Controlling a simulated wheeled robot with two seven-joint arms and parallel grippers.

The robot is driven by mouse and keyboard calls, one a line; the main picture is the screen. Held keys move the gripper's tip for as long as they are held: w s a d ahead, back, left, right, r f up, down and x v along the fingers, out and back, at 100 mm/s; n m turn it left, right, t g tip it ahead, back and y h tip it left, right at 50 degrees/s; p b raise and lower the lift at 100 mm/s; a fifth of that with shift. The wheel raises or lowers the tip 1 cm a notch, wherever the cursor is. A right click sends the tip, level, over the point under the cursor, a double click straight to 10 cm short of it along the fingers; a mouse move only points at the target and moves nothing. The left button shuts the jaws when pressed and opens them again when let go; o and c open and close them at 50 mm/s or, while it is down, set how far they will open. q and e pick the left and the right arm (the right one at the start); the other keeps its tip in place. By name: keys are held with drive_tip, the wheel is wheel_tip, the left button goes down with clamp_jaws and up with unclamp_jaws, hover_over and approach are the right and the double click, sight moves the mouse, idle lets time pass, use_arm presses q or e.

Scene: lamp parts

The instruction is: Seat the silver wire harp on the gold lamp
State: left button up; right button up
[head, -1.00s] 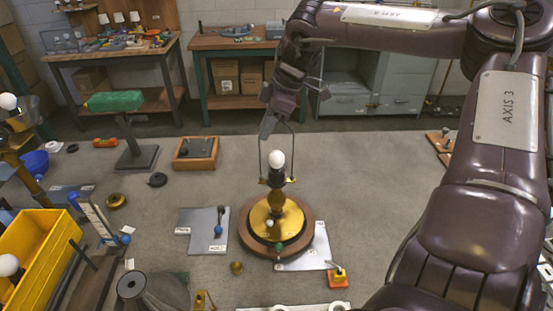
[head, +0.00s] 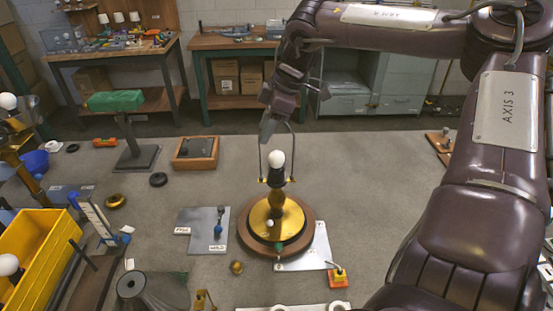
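The gold lamp (head: 277,199) stands upright on a round wooden turntable-like base (head: 246,241), with a white bulb (head: 276,159) in its black socket. The silver wire harp (head: 292,148) stands around the bulb, one leg on each side. Its lower ends are near the small gold saddle under the socket; I cannot tell whether they are seated in it. My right gripper (head: 268,129) points down above the bulb and appears shut on the harp's top, which the fingers partly hide. My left gripper is out of view.
Flat grey plates (head: 203,243) lie left of the lamp. A yellow bin (head: 60,232) is at the left edge, and a grey cone (head: 150,291) stands in front. A wooden tray (head: 196,164) and green-topped stand (head: 114,102) are behind left.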

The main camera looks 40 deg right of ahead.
drive_tip(key=b+v, duration=0.2)
drive_tip(key=v, duration=0.5)
drive_tip(key=shift+s+d+r, duration=0.1)
drive_tip(key=shift+r, duration=0.3)
